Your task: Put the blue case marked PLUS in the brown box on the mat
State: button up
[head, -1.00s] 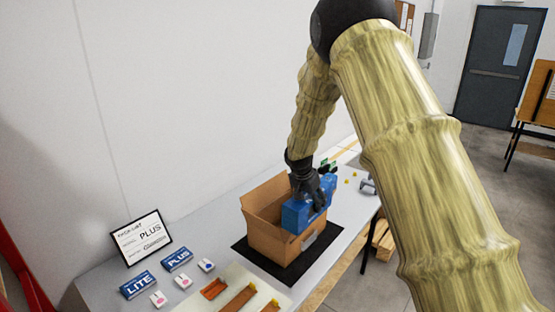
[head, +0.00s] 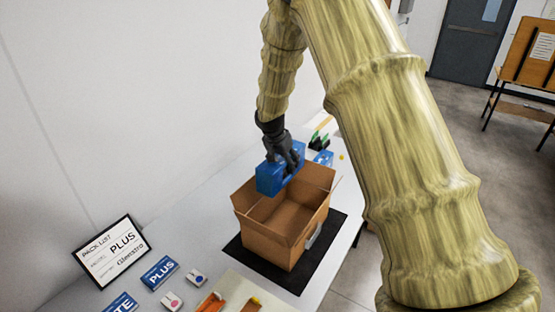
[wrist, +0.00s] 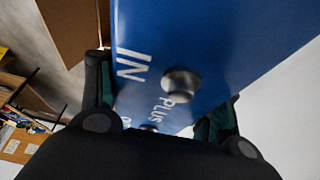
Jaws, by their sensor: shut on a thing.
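A blue case (head: 270,178) is in my gripper (head: 284,158), which is shut on it. In the wrist view the case (wrist: 215,45) fills the upper middle between the fingers and bears the white letters "Plus" and a round metal knob. The brown box (head: 274,241) stands open on the black mat (head: 333,240), its flaps folded outward. The case hangs above the box's far left rim in the head view. The visible part of the box's inside looks empty. I cannot tell the exact height of the case over the rim.
A framed pack list (head: 111,250) reading PLUS stands at the left. Blue PLUS (head: 160,273) and LITE (head: 122,303) cards and small white pieces lie before it. A tray with orange-brown parts (head: 240,302) is in front. Another blue item (head: 323,158) lies behind the box.

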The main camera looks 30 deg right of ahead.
jog(key=shift+s+f+b, duration=0.2)
jog(key=shift+s+b, duration=0.05)
jog(key=shift+s, duration=0.3)
jog(key=shift+s+f+b, duration=0.2)
jog(key=shift+s, duration=0.35)
jog(key=shift+f, duration=0.3)
jog(key=f, duration=0.1)
jog(key=w+f, duration=0.1)
jog(key=w+f+b, duration=0.1)
jog(key=shift+w+f, duration=0.25)
jog(key=shift+f, duration=0.15)
jog(key=shift+s+f+b, duration=0.25)
jog(key=shift+f+b, duration=0.15)
jog(key=shift+f, duration=0.1)
jog(key=shift+s+f, duration=0.2)
jog(key=shift+s, duration=0.35)
jog(key=shift+w+f+b, duration=0.2)
jog(key=shift+f+b, duration=2.4)
jog(key=shift+f, duration=1.6)
jog(key=shift+w+f+b, duration=0.15)
jog(key=shift+f+b, duration=2.4)
jog(key=shift+f, duration=1.65)
